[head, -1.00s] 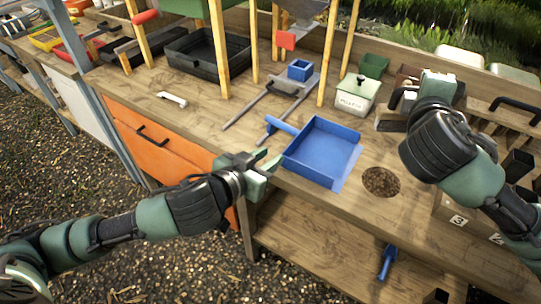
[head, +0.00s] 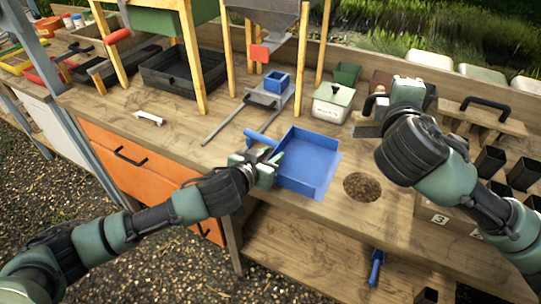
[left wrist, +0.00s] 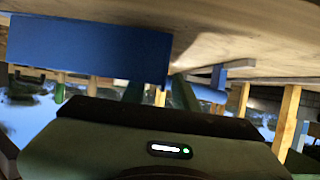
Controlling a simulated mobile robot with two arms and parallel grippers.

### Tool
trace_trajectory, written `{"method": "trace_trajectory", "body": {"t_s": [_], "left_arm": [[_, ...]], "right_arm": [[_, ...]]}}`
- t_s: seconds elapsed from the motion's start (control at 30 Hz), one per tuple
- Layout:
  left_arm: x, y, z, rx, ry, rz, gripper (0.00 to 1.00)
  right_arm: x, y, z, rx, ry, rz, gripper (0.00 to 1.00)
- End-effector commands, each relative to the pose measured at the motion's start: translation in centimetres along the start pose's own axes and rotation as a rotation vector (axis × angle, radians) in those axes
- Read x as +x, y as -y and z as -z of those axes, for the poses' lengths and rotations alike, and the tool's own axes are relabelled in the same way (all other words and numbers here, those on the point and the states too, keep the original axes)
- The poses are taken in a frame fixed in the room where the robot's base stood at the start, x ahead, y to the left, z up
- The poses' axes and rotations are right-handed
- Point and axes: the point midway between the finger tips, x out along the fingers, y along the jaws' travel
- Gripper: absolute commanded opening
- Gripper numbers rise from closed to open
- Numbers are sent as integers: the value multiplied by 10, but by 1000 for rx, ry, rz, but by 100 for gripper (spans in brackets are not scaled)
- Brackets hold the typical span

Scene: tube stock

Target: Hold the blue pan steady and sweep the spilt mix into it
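The blue pan (head: 307,168) lies on the bench near its front edge, its handle (head: 262,138) pointing to the left. It also shows in the left wrist view (left wrist: 90,45). My left gripper (head: 268,166) is at the pan's left side, in front of the handle. Its green fingers (left wrist: 160,92) stand apart with nothing visible between them; I cannot tell whether they touch the pan. The spilt mix (head: 362,188) is a round brown patch right of the pan. My right gripper (head: 407,92) is beside a black-handled tool with a grey lower edge (head: 368,130); its fingers are hidden.
A lidded pale box (head: 333,103) and a small blue container (head: 277,82) stand behind the pan. A numbered wooden rack (head: 440,219) with black pots is at right. Wooden posts rise behind. A blue scoop (head: 376,267) is below the bench top.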

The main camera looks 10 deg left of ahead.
Motion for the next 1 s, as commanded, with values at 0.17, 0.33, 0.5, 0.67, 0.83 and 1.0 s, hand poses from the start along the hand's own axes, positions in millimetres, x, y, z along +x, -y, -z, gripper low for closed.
{"method": "trace_trajectory", "body": {"t_s": [0.17,0.33,0.5,0.67,0.83,1.0], "left_arm": [[0,0,0,0,0,0,29],[0,0,0,0,1,0,0],[0,0,0,0,1,0,0],[0,0,0,0,1,1,0],[0,0,-1,0,1,1,0],[0,0,-1,0,1,1,0]], "right_arm": [[0,-1,0,1,0,-1,0],[0,-1,0,1,0,-1,0],[0,-1,0,1,0,-1,0],[0,-1,0,1,0,-1,0],[0,-1,0,1,0,-1,0],[0,-1,0,1,0,-1,0]]}}
